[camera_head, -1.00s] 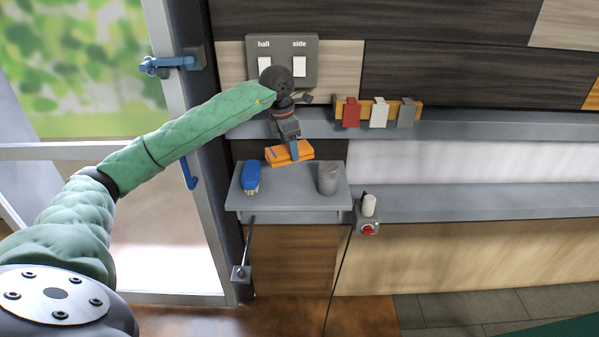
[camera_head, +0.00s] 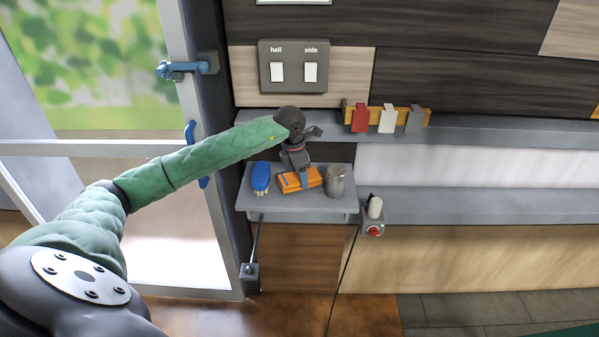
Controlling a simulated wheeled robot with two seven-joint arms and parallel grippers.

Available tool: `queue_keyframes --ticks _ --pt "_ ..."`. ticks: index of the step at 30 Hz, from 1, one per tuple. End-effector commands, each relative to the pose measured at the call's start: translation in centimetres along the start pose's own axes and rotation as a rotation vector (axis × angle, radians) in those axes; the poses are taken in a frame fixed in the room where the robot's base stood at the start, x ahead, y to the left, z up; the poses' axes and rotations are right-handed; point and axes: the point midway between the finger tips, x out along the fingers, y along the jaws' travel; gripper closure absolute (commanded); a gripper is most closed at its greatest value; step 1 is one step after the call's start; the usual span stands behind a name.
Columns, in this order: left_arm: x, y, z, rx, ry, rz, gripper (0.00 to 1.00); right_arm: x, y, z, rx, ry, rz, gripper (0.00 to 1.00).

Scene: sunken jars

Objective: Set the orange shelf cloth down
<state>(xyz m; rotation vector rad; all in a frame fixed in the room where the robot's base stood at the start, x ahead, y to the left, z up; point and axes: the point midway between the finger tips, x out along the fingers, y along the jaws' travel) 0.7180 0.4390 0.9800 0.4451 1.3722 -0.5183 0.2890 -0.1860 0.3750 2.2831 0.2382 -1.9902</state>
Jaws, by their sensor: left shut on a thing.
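The orange shelf cloth (camera_head: 291,182) is a folded orange bundle at the small grey shelf (camera_head: 270,208), between a blue brush and a grey jar. My left gripper (camera_head: 305,180) comes down on it from above and is shut on it. The cloth looks level and at the shelf top; I cannot tell whether it touches the surface. The fingertips are partly hidden against the cloth. My right gripper is not in view.
A blue brush (camera_head: 261,177) lies close left of the cloth and a grey jar (camera_head: 336,182) stands close right. A longer grey ledge (camera_head: 460,130) runs above. A white cylinder (camera_head: 375,207) and a box with a red button (camera_head: 373,230) sit right of the shelf.

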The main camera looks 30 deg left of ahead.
Motion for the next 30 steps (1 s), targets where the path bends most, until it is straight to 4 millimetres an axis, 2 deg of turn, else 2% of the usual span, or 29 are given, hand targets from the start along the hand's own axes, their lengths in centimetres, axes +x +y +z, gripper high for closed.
queue_keyframes --ticks 15,16,19,30 --pt "0.6 0.0 -0.1 0.0 -0.001 0.0 0.63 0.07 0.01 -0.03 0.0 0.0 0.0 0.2" --pt "0.58 0.0 -0.1 0.0 0.0 0.0 0.4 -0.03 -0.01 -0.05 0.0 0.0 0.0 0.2" --pt "0.55 0.0 -0.1 0.0 0.0 0.0 0.2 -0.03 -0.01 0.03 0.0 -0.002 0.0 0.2" --pt "0.43 0.0 -0.08 0.0 0.0 0.0 0.2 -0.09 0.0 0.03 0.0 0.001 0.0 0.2"
